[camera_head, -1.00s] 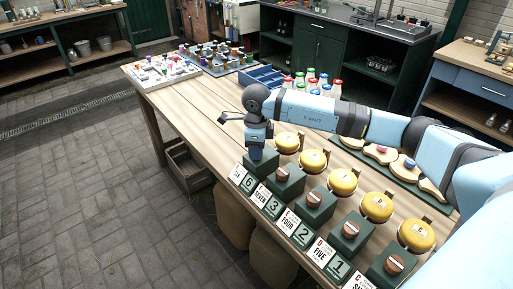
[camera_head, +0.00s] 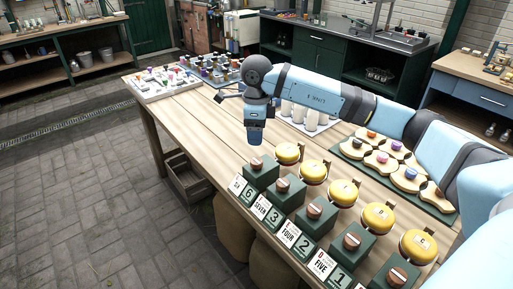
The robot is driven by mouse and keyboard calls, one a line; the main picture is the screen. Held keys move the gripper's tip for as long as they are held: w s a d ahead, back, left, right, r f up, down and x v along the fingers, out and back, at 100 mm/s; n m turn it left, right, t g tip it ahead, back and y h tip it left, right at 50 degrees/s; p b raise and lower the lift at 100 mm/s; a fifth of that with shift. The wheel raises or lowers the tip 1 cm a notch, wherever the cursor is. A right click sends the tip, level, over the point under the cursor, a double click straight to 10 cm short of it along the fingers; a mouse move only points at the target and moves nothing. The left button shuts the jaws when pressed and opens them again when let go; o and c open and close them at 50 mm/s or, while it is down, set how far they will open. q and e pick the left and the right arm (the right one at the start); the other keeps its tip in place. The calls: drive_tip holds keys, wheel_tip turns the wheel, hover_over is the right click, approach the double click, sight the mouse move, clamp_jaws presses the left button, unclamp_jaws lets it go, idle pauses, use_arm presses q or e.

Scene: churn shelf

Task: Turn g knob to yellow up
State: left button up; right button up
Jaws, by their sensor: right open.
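A row of dark green blocks, each with a round copper-brown knob, runs along the table's front edge. The far-left block (camera_head: 262,177) has its knob (camera_head: 257,163) just below my right gripper (camera_head: 255,143). The gripper is open, points down, and appears apart from this knob. Other knobs (camera_head: 283,185) and (camera_head: 314,211) stand nearer. Small cards with numbers and words lean before the blocks; the G marking is too small to read. Yellow round domes (camera_head: 287,152) stand behind the blocks. The yellow mark on the far-left knob cannot be made out. My left gripper is out of view.
White bottles (camera_head: 311,119) stand behind my right arm, partly hidden. A green board (camera_head: 353,150) with wooden pieces and coloured knobs lies at right. A tray of small items (camera_head: 165,83) is at the table's far end. The table's middle left is clear.

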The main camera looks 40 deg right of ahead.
drive_tip(key=shift+r, duration=1.9)
